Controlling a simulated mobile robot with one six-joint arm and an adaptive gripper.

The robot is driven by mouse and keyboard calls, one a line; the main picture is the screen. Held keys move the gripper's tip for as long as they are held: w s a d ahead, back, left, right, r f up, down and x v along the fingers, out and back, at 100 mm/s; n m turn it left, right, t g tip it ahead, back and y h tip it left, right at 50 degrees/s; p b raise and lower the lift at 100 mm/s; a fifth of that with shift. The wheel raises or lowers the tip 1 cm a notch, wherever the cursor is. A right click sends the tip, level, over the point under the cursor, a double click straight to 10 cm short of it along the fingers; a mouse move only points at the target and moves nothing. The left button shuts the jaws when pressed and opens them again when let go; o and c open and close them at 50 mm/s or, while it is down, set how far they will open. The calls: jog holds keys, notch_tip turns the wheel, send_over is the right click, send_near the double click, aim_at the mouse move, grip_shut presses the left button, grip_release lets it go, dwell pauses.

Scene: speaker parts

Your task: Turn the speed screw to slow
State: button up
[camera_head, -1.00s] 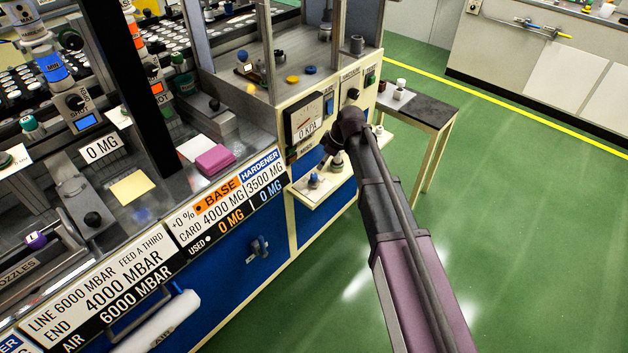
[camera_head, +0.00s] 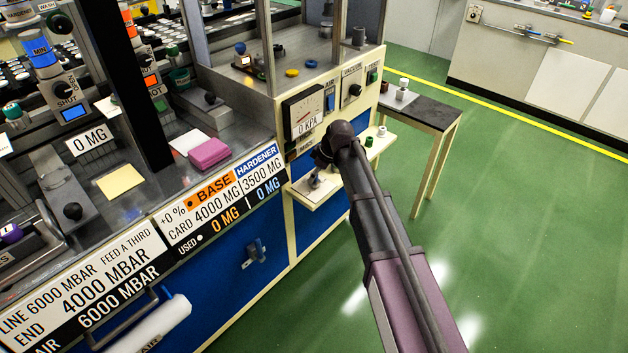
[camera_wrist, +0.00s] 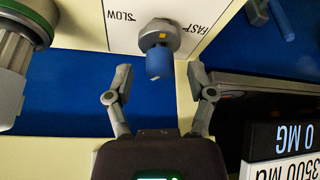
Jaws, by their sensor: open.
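The speed screw (camera_wrist: 159,62) shows in the wrist view as a blue knob on a grey round collar with a small yellow mark. It stands on a white plate (camera_wrist: 150,14) lettered SLOW on the left and FAST on the right. My gripper (camera_wrist: 160,82) is open, one finger low on either side of the blue tip. I cannot tell whether the tip is between the fingers or just beyond them. In the head view my gripper (camera_head: 318,180) is over the cream shelf (camera_head: 308,201), and the screw is hidden or not distinct.
A large grey part with a green ring (camera_wrist: 18,55) stands close at the left of the wrist view. Green floor lies free at right.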

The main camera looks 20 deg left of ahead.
jog(key=shift+a+f+b, duration=0.25)
jog(key=shift+f+b, duration=0.1)
jog(key=shift+f, duration=0.25)
grip_shut()
